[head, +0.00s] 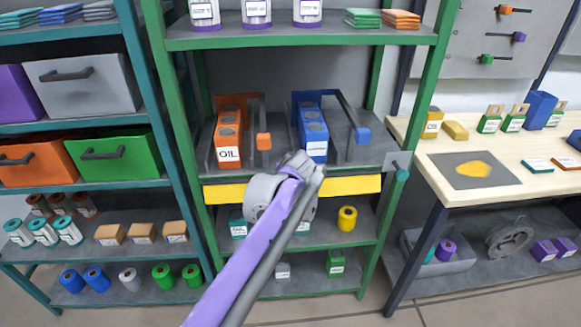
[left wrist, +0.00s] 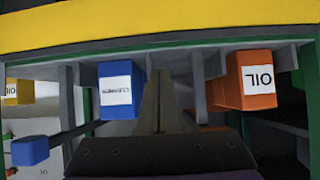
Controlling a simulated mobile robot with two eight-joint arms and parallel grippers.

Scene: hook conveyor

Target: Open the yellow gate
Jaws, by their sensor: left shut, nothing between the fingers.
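The yellow gate (head: 350,185) is a flat bar across the front of the green rack's middle shelf, with its middle hidden behind my arm. It also spans the top of the left wrist view (left wrist: 160,27). My left gripper (head: 304,163) is at the middle of the gate, in front of the shelf. In the left wrist view its fingers (left wrist: 162,80) are together and empty, apart from the bar in the picture. Whether they touch the gate elsewhere cannot be told. My right gripper is not in view.
An orange OIL box (head: 228,140) and a blue box (head: 313,132) stand in holders behind the gate. A grey plate with a teal knob (head: 401,175) is on the right post. A wooden table (head: 440,180) stands right; a teal rack (head: 150,100) stands left.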

